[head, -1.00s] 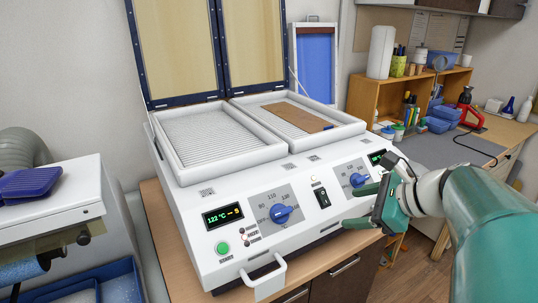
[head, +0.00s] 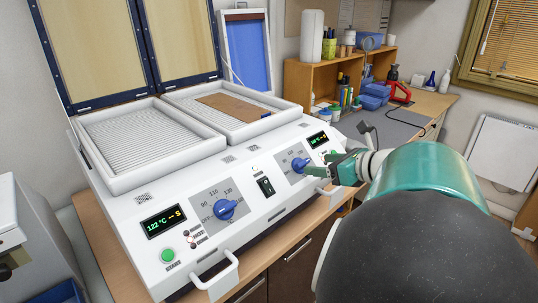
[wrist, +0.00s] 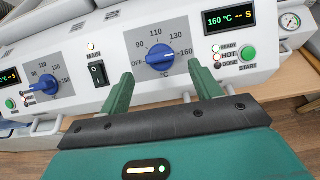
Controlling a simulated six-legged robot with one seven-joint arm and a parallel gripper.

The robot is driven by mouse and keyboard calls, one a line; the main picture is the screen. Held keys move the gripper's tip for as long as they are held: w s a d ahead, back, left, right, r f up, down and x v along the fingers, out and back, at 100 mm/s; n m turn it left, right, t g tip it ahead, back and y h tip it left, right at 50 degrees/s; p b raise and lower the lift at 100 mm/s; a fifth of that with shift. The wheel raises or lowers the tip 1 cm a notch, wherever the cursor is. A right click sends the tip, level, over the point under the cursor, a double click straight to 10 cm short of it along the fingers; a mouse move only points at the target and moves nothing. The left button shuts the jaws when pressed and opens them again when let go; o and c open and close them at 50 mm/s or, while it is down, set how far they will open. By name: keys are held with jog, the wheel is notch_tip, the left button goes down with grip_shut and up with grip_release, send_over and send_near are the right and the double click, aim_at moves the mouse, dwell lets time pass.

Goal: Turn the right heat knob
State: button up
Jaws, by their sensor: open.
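The right heat knob (head: 299,164) is blue and sits on a grey dial plate on the front panel of the white heating machine (head: 200,258). In the wrist view the knob (wrist: 160,57) is centred just past my fingertips, with OFF, 90, 110, 130 and 160 marked around it. My gripper (head: 321,181) is open and empty, just in front of and to the right of the knob in the head view. In the wrist view my gripper's green fingers (wrist: 160,71) stand apart, one to each side below the knob. Contact cannot be told.
The left heat knob (head: 225,209) and a black power switch (head: 265,187) are on the same panel. The right display (wrist: 229,19) reads 160 °C, beside a green start button (wrist: 246,53). A brown sheet (head: 233,105) lies in the right tray.

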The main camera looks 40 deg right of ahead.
aim_at(305, 163)
jog(key=x, duration=0.5)
jog(key=shift+c, duration=0.4)
jog(key=c, duration=0.9)
